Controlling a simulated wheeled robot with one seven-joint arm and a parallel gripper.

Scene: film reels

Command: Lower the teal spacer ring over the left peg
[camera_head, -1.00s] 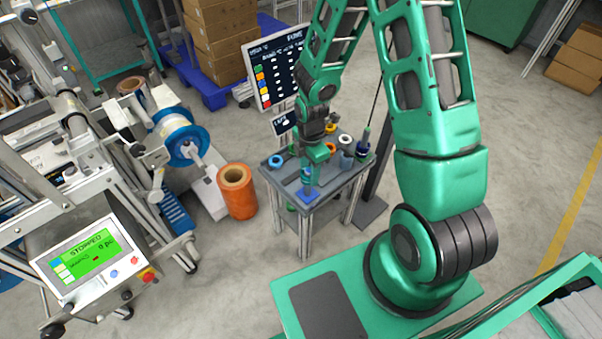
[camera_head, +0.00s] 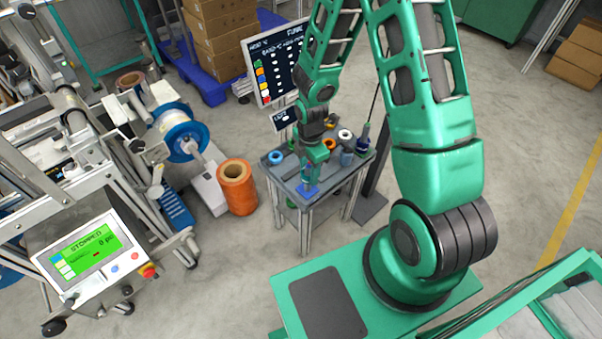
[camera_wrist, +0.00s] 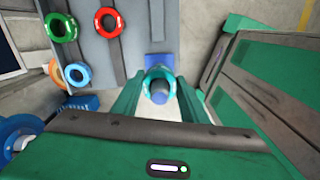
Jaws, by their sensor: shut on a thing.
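My gripper (camera_wrist: 159,92) is shut on the teal spacer ring (camera_wrist: 158,73), which sits flat between the two fingers in the wrist view. I cannot tell how far the ring is down around the peg. In the head view my gripper (camera_head: 308,172) points down over the blue base (camera_head: 307,190) at the front of the small grey table (camera_head: 285,181). The gripper hides most of the peg and ring there.
An orange roll (camera_head: 237,187) stands on the floor to the left. A sign (camera_head: 273,70) stands behind.

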